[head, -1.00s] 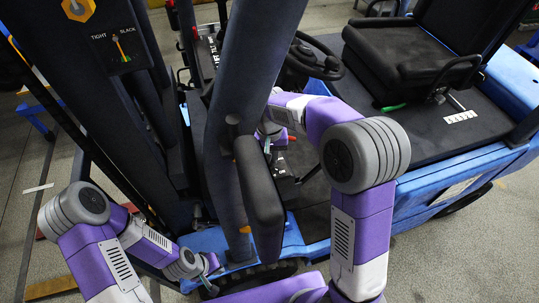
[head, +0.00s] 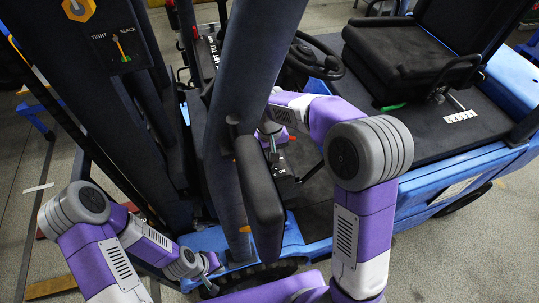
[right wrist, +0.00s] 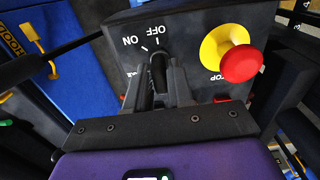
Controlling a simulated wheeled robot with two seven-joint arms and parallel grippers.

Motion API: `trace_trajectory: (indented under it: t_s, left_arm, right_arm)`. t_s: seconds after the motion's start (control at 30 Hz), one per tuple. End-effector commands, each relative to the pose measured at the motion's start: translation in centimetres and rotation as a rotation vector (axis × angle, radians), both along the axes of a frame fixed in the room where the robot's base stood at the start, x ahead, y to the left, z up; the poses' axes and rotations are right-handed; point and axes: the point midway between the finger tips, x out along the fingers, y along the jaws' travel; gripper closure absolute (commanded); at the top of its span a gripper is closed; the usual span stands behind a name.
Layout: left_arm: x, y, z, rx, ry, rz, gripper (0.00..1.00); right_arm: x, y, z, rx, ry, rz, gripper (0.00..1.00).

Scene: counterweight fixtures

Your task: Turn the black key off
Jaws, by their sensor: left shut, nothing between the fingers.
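The black key (right wrist: 158,70) stands on a dark console panel (right wrist: 112,40) with white ON and OFF labels in the right wrist view. Its far end points up, towards the OFF label. My right gripper (right wrist: 159,76) has one finger on each side of the key, close against it, and the fingers hide its lower part. In the head view this gripper (head: 272,142) is small and partly hidden behind a black padded post. My left gripper (head: 208,282) is shut and empty, low at the left beside the blue vehicle frame.
A red mushroom button (right wrist: 242,63) on a yellow base stands right of the key. The dark mast (head: 245,90) and black pad (head: 259,195) stand before my right forearm. A steering wheel (head: 318,68) and black seat (head: 425,55) are beyond.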

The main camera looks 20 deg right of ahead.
Motion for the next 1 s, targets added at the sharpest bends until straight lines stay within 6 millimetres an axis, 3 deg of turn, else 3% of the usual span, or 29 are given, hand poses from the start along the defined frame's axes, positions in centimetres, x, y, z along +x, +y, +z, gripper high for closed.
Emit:
trace_trajectory:
  t_s: [0.03,0.1,0.47,0.8,1.0]
  left_arm:
    - [0.0,0.0,0.0,0.0,0.0,0.0,1.0]
    - [0.0,0.0,0.0,0.0,0.0,0.0,1.0]
    - [0.0,0.0,0.0,0.0,0.0,0.0,1.0]
    - [0.0,0.0,-0.1,0.0,0.0,0.0,1.0]
    - [0.0,0.0,-0.1,0.0,0.0,0.0,1.0]
  right_arm:
    - [0.1,0.0,0.1,0.0,-0.003,0.001,0.7]
    - [0.0,0.0,0.1,0.0,-0.002,0.0,0.59]
    - [0.0,0.0,0.5,0.001,-0.002,-0.001,0.58]
    - [0.1,0.0,5.9,0.001,-0.005,-0.001,0.58]
    - [0.0,0.0,7.5,0.0,-0.002,0.0,0.58]
